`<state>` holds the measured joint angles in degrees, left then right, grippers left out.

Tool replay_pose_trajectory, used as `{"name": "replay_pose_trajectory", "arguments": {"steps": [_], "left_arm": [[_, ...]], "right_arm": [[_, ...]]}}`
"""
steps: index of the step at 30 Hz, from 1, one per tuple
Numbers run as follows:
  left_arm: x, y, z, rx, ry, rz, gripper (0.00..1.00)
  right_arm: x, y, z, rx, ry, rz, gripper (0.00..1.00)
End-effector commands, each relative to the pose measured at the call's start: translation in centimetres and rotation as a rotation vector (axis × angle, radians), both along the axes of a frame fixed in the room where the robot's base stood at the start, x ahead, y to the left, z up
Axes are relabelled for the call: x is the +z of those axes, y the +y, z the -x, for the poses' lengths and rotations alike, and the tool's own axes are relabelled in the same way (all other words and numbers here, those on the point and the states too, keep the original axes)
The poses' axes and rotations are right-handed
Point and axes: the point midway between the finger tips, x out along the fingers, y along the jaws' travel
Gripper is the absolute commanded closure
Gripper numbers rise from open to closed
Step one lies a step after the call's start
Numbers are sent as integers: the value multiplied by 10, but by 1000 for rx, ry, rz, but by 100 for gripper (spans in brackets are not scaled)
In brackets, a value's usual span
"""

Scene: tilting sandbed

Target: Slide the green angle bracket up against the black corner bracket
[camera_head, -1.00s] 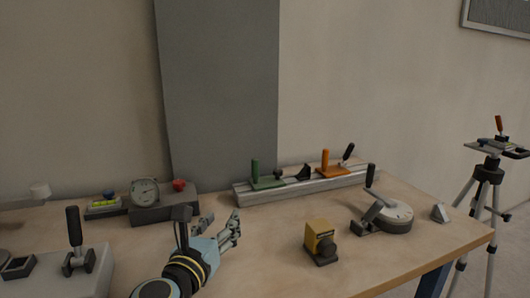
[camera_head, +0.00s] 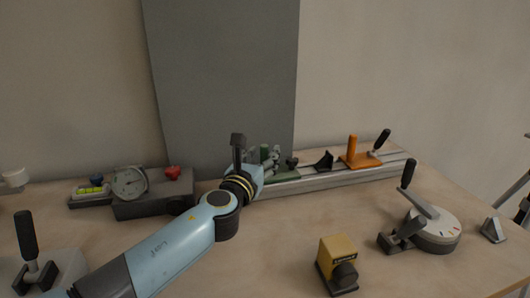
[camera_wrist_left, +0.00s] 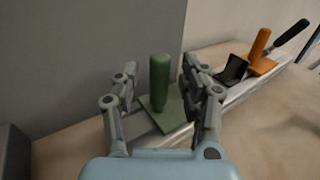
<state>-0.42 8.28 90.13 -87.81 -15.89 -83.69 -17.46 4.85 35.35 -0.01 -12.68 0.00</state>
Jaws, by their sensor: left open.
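The green angle bracket (camera_wrist_left: 162,108), a flat plate with an upright green handle, sits on the aluminium rail (camera_head: 335,181). The black corner bracket (camera_head: 323,161) stands on the same rail to the right, with a gap between them; it also shows in the left wrist view (camera_wrist_left: 232,71). My left gripper (camera_wrist_left: 160,90) is open, with its fingers on either side of the green handle. I cannot tell whether they touch it. In the head view my left gripper (camera_head: 272,158) hides much of the green bracket. My right gripper is in neither view.
An orange bracket (camera_head: 353,152) with a black lever sits farther right on the rail. A yellow block (camera_head: 338,257) and a round dial base with a lever (camera_head: 435,231) stand in front. A grey gauge block (camera_head: 152,197) is at left. Bare table lies before the rail.

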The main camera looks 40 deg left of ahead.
Motion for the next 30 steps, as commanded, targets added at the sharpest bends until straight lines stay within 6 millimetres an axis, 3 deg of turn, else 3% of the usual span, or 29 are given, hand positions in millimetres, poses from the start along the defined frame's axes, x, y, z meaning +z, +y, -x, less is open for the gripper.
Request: {"name": "replay_pose_trajectory", "arguments": {"steps": [5,14,24,30], "left_arm": [[0,5,-16,-1,0,0,56],[-1,5,-18,0,1,0,56],[-1,5,-18,0,1,0,99],[-1,5,-18,0,1,0,100]], "right_arm": [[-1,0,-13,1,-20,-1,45],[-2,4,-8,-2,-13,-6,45],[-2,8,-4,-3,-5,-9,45],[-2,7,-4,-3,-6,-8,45]]}}
